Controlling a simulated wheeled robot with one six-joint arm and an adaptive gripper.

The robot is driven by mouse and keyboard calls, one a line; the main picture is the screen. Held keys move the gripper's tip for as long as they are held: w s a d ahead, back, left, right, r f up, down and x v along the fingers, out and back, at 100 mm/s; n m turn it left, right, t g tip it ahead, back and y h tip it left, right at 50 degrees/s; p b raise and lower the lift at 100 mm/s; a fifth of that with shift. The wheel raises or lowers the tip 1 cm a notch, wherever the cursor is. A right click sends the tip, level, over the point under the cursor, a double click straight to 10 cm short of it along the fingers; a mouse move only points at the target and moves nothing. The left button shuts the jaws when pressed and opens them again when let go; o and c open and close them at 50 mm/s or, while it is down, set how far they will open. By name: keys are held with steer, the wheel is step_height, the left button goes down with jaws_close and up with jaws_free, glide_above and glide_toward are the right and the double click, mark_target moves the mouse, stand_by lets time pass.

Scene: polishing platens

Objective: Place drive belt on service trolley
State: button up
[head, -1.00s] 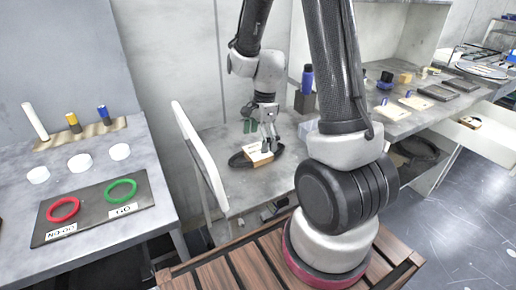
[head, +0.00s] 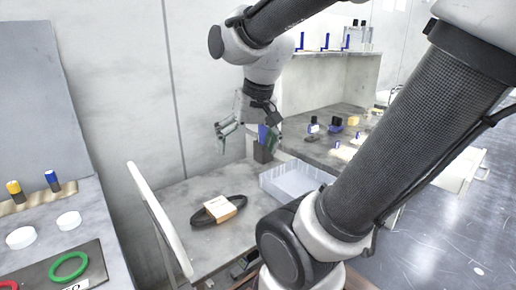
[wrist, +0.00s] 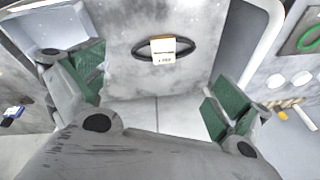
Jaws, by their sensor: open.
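The drive belt (head: 204,218) is a black loop with a cardboard sleeve (head: 222,208) around it. It lies flat on the grey top of the service trolley (head: 185,200), which has a white handle (head: 155,215) at its left. The belt also shows in the wrist view (wrist: 141,48), apart from my gripper. My gripper (head: 248,145) is open and empty, raised above the trolley's back part. Its green-padded fingers are spread wide in the wrist view (wrist: 155,95).
A clear bin (head: 290,185) stands on the trolley's right. A bench (head: 350,125) with small bottles and blocks is behind it. At left, a table holds white discs (head: 68,220) and a green ring (head: 69,265). Bare trolley top surrounds the belt.

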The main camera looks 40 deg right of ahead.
steer(key=s+n, duration=0.2)
steer(key=s+r+n+t, duration=0.1)
steer(key=s+n, duration=0.1)
steer(key=shift+s+d+r, duration=0.15)
steer(key=shift+s+d, duration=0.05)
steer(key=shift+s, duration=0.2)
